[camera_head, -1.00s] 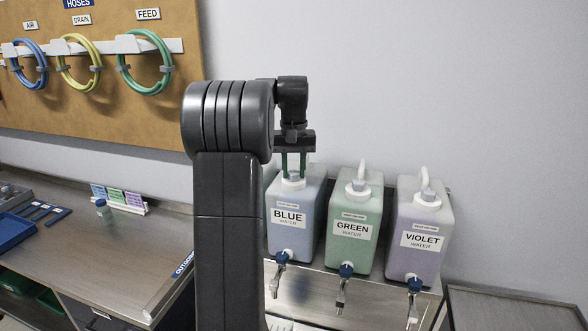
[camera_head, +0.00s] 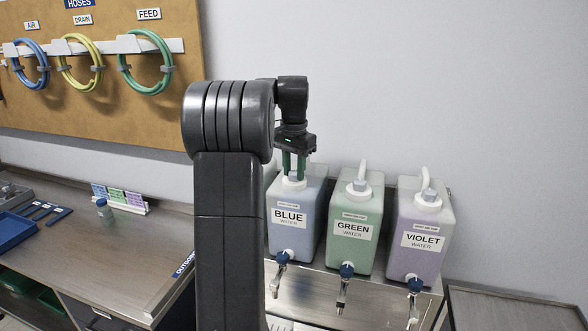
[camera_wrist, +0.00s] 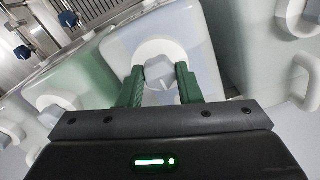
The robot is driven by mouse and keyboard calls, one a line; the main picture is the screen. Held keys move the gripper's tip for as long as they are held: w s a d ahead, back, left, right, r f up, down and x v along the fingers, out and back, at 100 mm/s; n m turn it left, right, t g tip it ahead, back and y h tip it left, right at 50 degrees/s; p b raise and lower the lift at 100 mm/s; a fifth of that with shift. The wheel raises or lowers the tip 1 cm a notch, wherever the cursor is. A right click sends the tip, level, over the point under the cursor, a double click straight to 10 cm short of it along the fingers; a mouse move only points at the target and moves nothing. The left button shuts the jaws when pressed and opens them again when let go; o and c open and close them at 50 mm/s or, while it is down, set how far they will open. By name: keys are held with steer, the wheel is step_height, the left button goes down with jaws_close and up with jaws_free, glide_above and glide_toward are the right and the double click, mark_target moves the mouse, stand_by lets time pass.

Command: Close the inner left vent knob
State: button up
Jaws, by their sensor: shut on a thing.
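The blue water jug (camera_head: 284,240) stands at the left of the row of jugs seen in the head view, partly beside my arm. Its vent knob (camera_wrist: 158,73) is a small grey-blue knob on the white cap (camera_wrist: 160,49). My gripper (camera_head: 294,174) points down over this cap, with its two green fingers on either side of the knob. In the wrist view my gripper (camera_wrist: 157,76) is shut on the knob, which carries a pale line mark. The fingers hide the knob's sides.
The green jug (camera_head: 342,257) and violet jug (camera_head: 412,262) stand close to the right, with caps and raised handles. Part of another jug (camera_wrist: 285,60) shows at the wrist view's right. Blue-handled taps (camera_head: 347,270) stick out in front. A wall is close behind.

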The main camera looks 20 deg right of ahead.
stand_by(0.4)
steer(key=o, duration=1)
steer(key=shift+c, duration=0.2)
step_height(320, 180, up, 14)
